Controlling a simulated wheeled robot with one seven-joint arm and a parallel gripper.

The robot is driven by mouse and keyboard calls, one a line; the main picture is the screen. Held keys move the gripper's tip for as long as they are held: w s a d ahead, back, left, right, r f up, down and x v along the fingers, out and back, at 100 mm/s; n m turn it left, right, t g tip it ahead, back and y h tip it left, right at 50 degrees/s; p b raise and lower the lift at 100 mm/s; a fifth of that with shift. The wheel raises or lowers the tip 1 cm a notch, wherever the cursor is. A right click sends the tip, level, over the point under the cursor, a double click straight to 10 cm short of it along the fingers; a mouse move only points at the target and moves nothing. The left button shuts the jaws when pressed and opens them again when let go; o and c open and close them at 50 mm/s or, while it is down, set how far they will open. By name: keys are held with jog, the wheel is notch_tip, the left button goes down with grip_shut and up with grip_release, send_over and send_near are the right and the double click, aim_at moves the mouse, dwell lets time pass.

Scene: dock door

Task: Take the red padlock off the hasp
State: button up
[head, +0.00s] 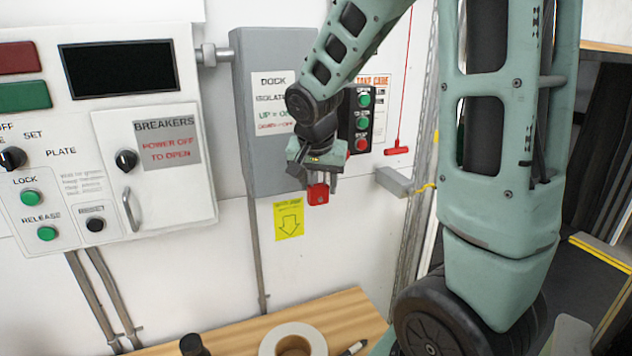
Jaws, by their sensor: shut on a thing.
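The red padlock (318,195) is at the lower right of the grey dock isolator box (267,165) on the wall. My gripper (314,182) points down and is shut on the padlock, whose red body shows below the fingers. The padlock's shackle and the hasp are hidden behind my gripper and wrist. I cannot tell whether the shackle is still through the hasp.
A breaker panel (205,190) with knobs and a handle is at left. A push-button box (348,140) and a red pull handle (398,150) are right of the isolator. Below, a wooden bench (345,315) holds a tape roll (268,345), a dark bottle and a marker.

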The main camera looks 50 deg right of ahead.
jog(key=shift+s+a+b, duration=0.35)
jog(key=shift+s+a, duration=0.45)
jog(key=shift+s, duration=0.85)
jog(key=shift+s+a+b, duration=0.3)
jog(key=shift+s+a, duration=0.5)
jog(key=shift+s, duration=0.8)
jog(key=shift+s+a+b, duration=0.35)
jog(key=shift+s+a, duration=0.45)
jog(key=shift+s, duration=0.85)
